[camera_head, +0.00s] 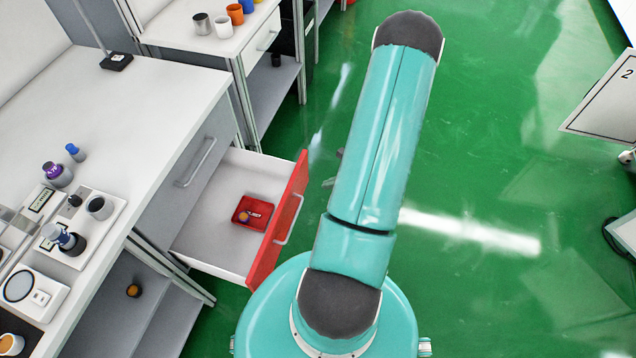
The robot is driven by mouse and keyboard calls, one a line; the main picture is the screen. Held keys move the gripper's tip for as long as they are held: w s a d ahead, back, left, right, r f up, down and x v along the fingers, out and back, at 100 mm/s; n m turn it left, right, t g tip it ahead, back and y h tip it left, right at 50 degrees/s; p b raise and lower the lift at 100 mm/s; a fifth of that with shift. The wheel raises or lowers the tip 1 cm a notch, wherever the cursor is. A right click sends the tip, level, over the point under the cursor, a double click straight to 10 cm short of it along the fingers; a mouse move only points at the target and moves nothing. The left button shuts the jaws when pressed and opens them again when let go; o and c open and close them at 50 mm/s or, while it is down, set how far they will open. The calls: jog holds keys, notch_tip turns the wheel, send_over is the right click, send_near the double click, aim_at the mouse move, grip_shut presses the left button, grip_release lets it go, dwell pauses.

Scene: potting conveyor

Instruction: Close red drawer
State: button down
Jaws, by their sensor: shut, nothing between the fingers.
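The red drawer (281,217) stands pulled out from the grey cabinet under the white counter at the left. Its red front has a pale bar handle (289,220) on the outer face. Inside the open drawer lies a small red tray (252,213) with a small orange and purple item in it. My gripper (334,168) is mostly hidden behind my teal arm; only small grey parts show at the arm's left edge. It is shut and empty, to the right of the drawer front in the picture, with a visible gap between them.
The white counter (150,95) holds bottles, cups and small devices. A grey closed drawer with a handle (195,162) is left of the red one. Another bench (200,50) with cups stands at the back. Green floor (490,150) is open at the right, with a white panel marked 2 (605,105) beyond.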

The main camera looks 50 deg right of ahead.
aim_at(293, 188)
jog(key=shift+w+a+r+x, duration=0.1)
jog(key=shift+w+r+x, duration=0.25)
jog(key=shift+x, duration=1.5)
jog(key=shift+w+a+r+x, duration=0.1)
jog(key=shift+w+r+x, duration=0.2)
jog(key=shift+x, duration=1.55)
jog(key=shift+w+a+r+x, duration=0.1)
jog(key=shift+w+r+x, duration=0.2)
jog(key=shift+x, duration=1.55)
jog(key=w+a, duration=0.4)
jog(key=w, duration=0.7)
jog(key=w+a, duration=0.4)
jog(key=w, duration=0.7)
jog(key=shift+d, duration=0.15)
